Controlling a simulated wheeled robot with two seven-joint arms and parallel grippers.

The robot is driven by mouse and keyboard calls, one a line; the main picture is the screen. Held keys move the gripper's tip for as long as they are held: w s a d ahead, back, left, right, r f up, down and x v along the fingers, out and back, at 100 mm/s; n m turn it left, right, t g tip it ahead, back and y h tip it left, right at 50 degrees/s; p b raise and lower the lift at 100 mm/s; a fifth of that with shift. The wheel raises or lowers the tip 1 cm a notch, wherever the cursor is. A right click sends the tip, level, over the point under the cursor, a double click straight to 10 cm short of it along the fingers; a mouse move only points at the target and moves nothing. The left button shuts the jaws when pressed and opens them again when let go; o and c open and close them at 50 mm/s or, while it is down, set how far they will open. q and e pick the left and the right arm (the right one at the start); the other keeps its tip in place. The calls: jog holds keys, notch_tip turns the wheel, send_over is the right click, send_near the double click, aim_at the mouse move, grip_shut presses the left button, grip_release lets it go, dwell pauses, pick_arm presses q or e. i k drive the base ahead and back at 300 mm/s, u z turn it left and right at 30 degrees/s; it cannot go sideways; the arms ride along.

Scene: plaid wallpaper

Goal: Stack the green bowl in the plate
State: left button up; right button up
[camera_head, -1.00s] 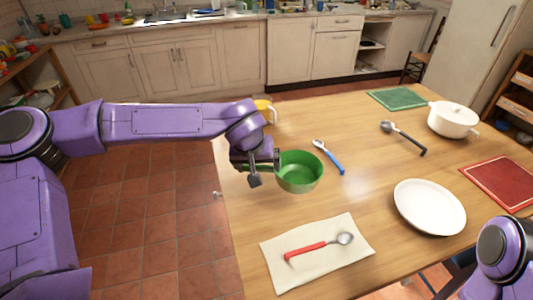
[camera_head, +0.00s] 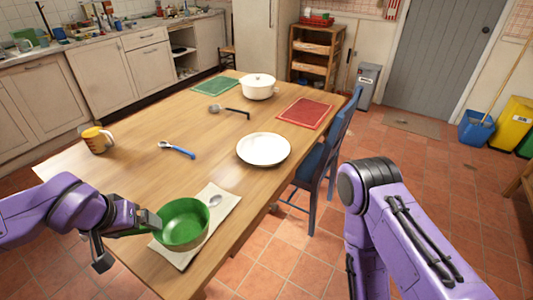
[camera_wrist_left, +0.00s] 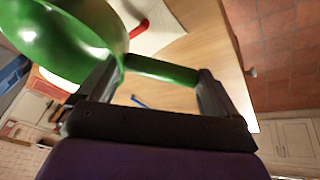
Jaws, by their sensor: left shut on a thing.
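The green bowl (camera_head: 182,226) is in the lower middle of the head view, over the cream napkin and slightly tilted. My left gripper (camera_head: 126,234) is shut on a green part that juts from the bowl's side. In the left wrist view, this green part lies between the fingers (camera_wrist_left: 160,69), with the bowl (camera_wrist_left: 60,35) at upper left. The white plate (camera_head: 263,149) lies flat and empty on the table, up and to the right of the bowl. My right arm comes in at lower right; its gripper is out of view.
The napkin (camera_head: 222,209) bears a spoon, partly hidden by the bowl. A blue chair (camera_head: 328,150) is right of the plate.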

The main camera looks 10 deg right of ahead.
aim_at(261, 155)
jog(key=z, duration=2.45)
jog(key=i, duration=2.6)
jog(key=u, duration=3.35)
jog(key=i, duration=0.5)
jog(key=u, duration=0.05)
